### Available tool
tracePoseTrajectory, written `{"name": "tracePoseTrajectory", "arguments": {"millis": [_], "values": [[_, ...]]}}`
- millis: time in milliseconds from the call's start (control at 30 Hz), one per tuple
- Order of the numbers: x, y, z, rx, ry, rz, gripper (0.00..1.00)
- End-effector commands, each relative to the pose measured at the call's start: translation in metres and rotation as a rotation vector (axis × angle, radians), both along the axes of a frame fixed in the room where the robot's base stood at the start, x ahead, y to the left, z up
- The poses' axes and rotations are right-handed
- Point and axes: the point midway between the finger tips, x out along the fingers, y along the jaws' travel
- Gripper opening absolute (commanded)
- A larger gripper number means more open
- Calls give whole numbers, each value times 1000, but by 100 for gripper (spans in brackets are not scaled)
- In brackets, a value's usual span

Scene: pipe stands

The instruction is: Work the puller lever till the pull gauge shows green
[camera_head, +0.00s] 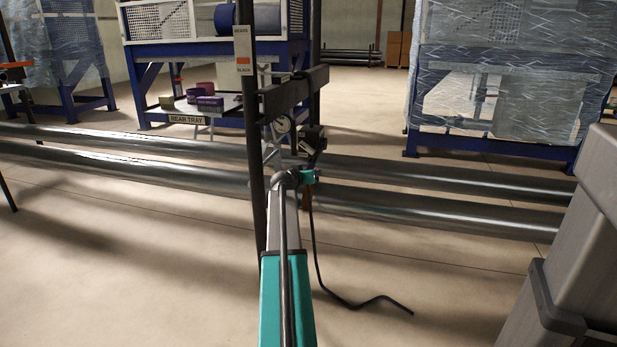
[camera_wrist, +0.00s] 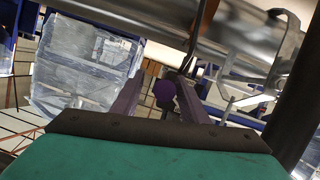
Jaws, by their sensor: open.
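In the head view my arm reaches toward the puller, and my fingertips are hidden. A silver looped bracket (camera_wrist: 268,60) shows at the right of the wrist view.
Two long grey pipes (camera_head: 430,205) cross behind my arm. A dark post (camera_head: 252,170) stands close at its left. The rear tray (camera_head: 190,119) holds small boxes. Wrapped racks stand behind; open floor lies left.

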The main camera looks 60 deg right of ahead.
Motion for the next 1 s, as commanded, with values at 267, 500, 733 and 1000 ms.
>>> {"name": "tracePoseTrajectory", "arguments": {"millis": [267,500,733,1000], "values": [[1,8,3,0,-1,3,40],[-1,27,9,0,-1,3,40],[-3,51,16,0,-1,3,40],[-7,78,25,-1,0,1,40]]}}
